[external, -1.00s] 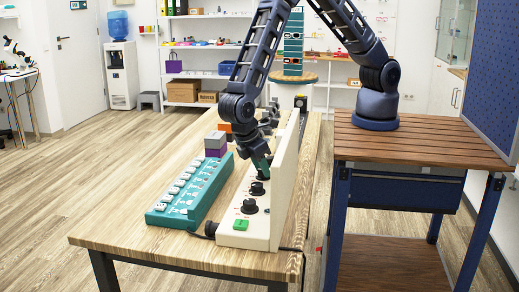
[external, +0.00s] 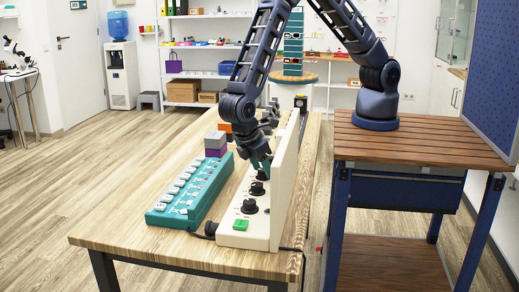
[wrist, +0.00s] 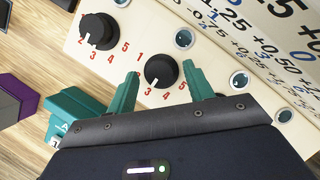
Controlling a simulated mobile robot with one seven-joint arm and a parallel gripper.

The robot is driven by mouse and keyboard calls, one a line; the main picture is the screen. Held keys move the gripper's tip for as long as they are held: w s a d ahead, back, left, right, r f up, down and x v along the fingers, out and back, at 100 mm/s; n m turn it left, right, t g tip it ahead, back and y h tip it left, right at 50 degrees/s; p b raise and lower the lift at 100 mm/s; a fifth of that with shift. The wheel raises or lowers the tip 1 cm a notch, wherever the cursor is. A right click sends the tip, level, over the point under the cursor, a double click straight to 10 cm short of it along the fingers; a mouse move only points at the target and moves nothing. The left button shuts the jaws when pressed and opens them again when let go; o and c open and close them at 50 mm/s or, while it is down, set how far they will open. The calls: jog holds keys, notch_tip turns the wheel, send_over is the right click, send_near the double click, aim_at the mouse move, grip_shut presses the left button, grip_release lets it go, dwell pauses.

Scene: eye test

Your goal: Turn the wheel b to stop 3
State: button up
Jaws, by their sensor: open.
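A cream panel (external: 227,223) on the wooden table carries a row of black wheels. In the wrist view one black wheel (wrist: 160,72) lies between the two teal fingertips of my gripper (wrist: 161,69). The fingers are open, one on each side, with visible gaps to the wheel. The numbers 1, 3, 4 and 5 show around it; a small pale mark on its lower edge seems to face 3. Another wheel (wrist: 97,29) with numbers 1 to 5 is at upper left. I cannot read which wheel is b. In the external view my gripper (external: 262,162) is low over the panel.
A teal block with a row of white switches (external: 190,192) lies left of the panel. A green button (external: 240,224) is at the panel's near end. A tall pale board (external: 287,165) rises along the panel's right side.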

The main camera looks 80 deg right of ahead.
jog(key=v, duration=1)
jog(key=shift+w+r, duration=0.15)
jog(key=shift+r, duration=0.2)
jog(key=shift+a, duration=0.1)
jog(key=w+d+r+m+t+y, duration=0.1)
jog(key=d+r+m, duration=0.1)
jog(key=d+r, duration=1.05)
jog(key=w+d+r+m+t+y, duration=0.1)
jog(key=w+d+r+m+t, duration=0.1)
jog(key=d+r, duration=1.1)
jog(key=s+d+r+m+t+y, duration=0.15)
jog(key=s+d, duration=0.25)
jog(key=d, duration=0.4)
jog(key=s+d+r+m+t+h, duration=0.15)
jog(key=s+d, duration=0.25)
jog(key=d, duration=0.5)
jog(key=s+d+m+t+y, duration=0.1)
jog(key=s+d+m, duration=0.1)
jog(key=s+d, duration=0.8)
jog(key=shift+s+t, duration=0.3)
jog(key=shift+s, duration=0.95)
